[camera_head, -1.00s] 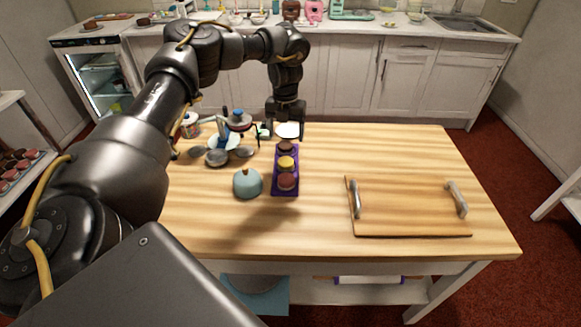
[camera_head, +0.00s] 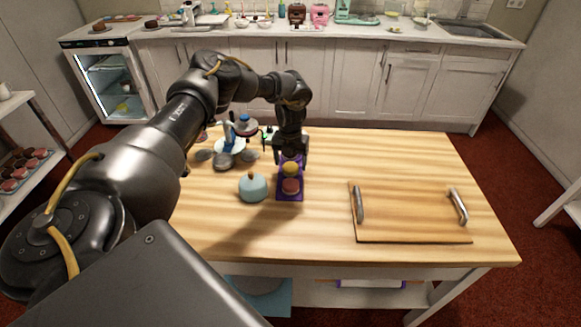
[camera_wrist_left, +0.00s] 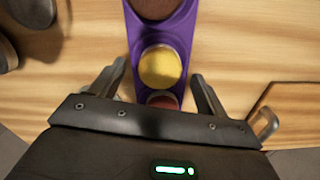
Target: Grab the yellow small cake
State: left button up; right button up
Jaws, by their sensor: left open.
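The yellow small cake (camera_head: 290,168) sits in the middle of a narrow purple tray (camera_head: 289,198) on the wooden table. A reddish-brown cake (camera_head: 290,186) sits nearer me on the tray. My left gripper (camera_head: 291,158) is over the far part of the tray, pointing down, and hides the far cake in the head view. In the left wrist view the yellow cake (camera_wrist_left: 160,67) lies ahead of and between the open fingers (camera_wrist_left: 157,85), with a brown cake (camera_wrist_left: 155,6) beyond it. The gripper is open and empty. The right gripper is not in view.
A light blue domed pot (camera_head: 253,187) stands just left of the tray. A stand with utensils (camera_head: 228,150) is behind it. A wooden board with metal handles (camera_head: 410,212) lies at the right. The table between tray and board is clear.

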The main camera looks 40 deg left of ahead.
pick_arm(q)
jog(key=shift+f, duration=0.7)
jog(key=c, duration=1.1)
jog(key=shift+o, duration=0.2)
jog(key=shift+r, duration=0.1)
jog(key=shift+r+b, duration=0.3)
jog(key=shift+r, duration=0.1)
jog(key=s+d+r+b, duration=0.2)
jog(key=d+r+b, duration=0.1)
jog(key=d+r, duration=0.9)
jog(key=shift+s+d, duration=0.25)
jog(key=shift+d, duration=0.7)
